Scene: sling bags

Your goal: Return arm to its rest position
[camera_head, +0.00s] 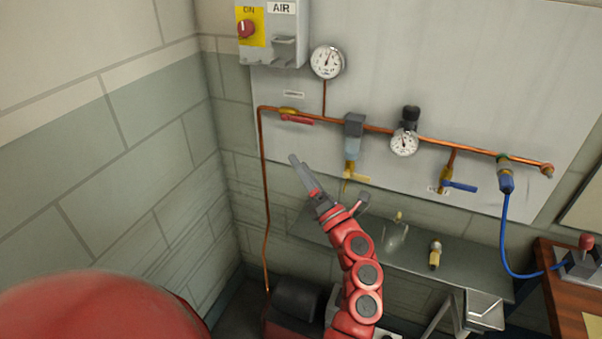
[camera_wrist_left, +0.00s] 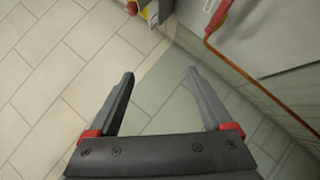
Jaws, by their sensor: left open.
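My left arm, red with dark joint caps, reaches up from the bottom middle of the head view. Its gripper (camera_head: 316,180) is in front of the lower part of the wall panel, below the copper pipe and the red-handled valve. In the left wrist view the two dark fingers of the gripper (camera_wrist_left: 160,74) stand wide apart with nothing between them. Tiled wall shows beyond the fingers. My right gripper does not show in either view.
The grey panel (camera_head: 450,60) carries a copper pipe (camera_head: 385,130), gauges (camera_head: 327,61) and a blue-handled valve (camera_head: 460,186). A metal shelf (camera_head: 385,255) lies below, right of my arm. A blue hose (camera_head: 506,235) runs to a wooden bench (camera_head: 560,310). The left wall is bare.

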